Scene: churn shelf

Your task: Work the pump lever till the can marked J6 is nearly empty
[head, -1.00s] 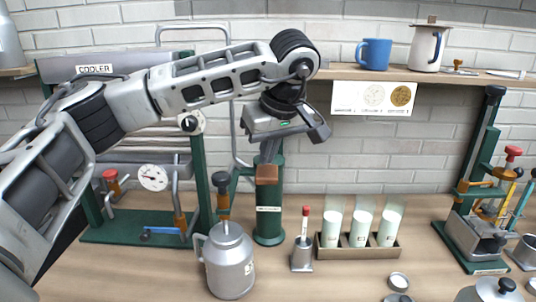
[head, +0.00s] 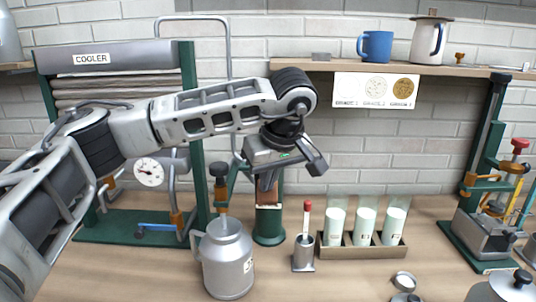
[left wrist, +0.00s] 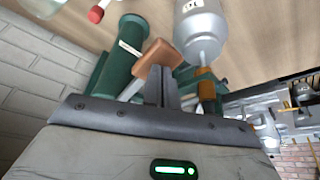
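A grey metal can (head: 227,262) stands on the bench, left of the green pump cylinder (head: 269,226). A small label is on its side, but I cannot read it. A thin pipe goes into its neck. The can also shows in the left wrist view (left wrist: 203,28). The lever's brown wooden handle (left wrist: 158,56) lies just beyond my left fingertips, in front of the cylinder (left wrist: 127,50). My left gripper (head: 268,184) points down at the handle, its two fingers close together and seemingly against its top. The level inside the can is hidden. My right gripper is out of view.
A rack (head: 362,252) with several pale tubes and a small cup with a red-topped stick (head: 304,252) stand to the right. The cooler frame (head: 200,120) is at the left. A shelf (head: 440,73) holds a blue mug (head: 375,47). Green presses stand far right.

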